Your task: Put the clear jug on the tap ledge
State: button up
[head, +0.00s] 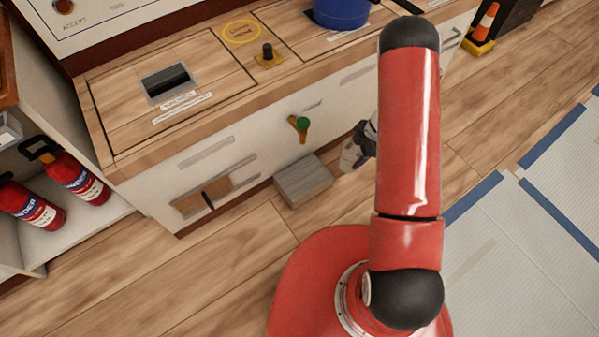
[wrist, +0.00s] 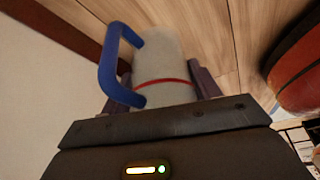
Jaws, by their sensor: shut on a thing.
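The clear jug (wrist: 160,62) has a blue handle (wrist: 112,62) and a red line around it. In the wrist view it sits between the two fingers of my gripper (wrist: 158,88), which is shut on it. In the head view the jug (head: 351,157) shows only in part beside my red arm, and my gripper (head: 369,138) is mostly hidden behind that arm. The tap (head: 299,126), with a green knob, sticks out of the cabinet front. The grey tap ledge (head: 303,181) is below it, with a bare top. The jug is to the right of the ledge, apart from it.
The wooden counter (head: 205,125) holds a dark slot, a black knob and a blue container (head: 341,12). Fire extinguishers (head: 75,175) stand on a shelf at left. A cone (head: 484,25) is at upper right. Wooden floor lies clear before the cabinet.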

jog(key=a, duration=0.4)
jog(key=s+a+b, duration=0.1)
jog(key=a, duration=0.3)
jog(key=s+a, duration=0.1)
jog(key=a, duration=0.3)
jog(key=shift+s+a+b, duration=0.2)
jog(key=shift+s+b, duration=0.05)
jog(key=shift+b, duration=0.15)
jog(key=a, duration=0.3)
jog(key=shift+s+a+b, duration=0.4)
jog(key=shift+d+f, duration=0.2)
jog(key=shift+f, duration=0.45)
jog(key=shift+f, duration=0.1)
jog(key=o, duration=1.1)
jog(key=p+v, duration=0.3)
jog(key=v, duration=0.9)
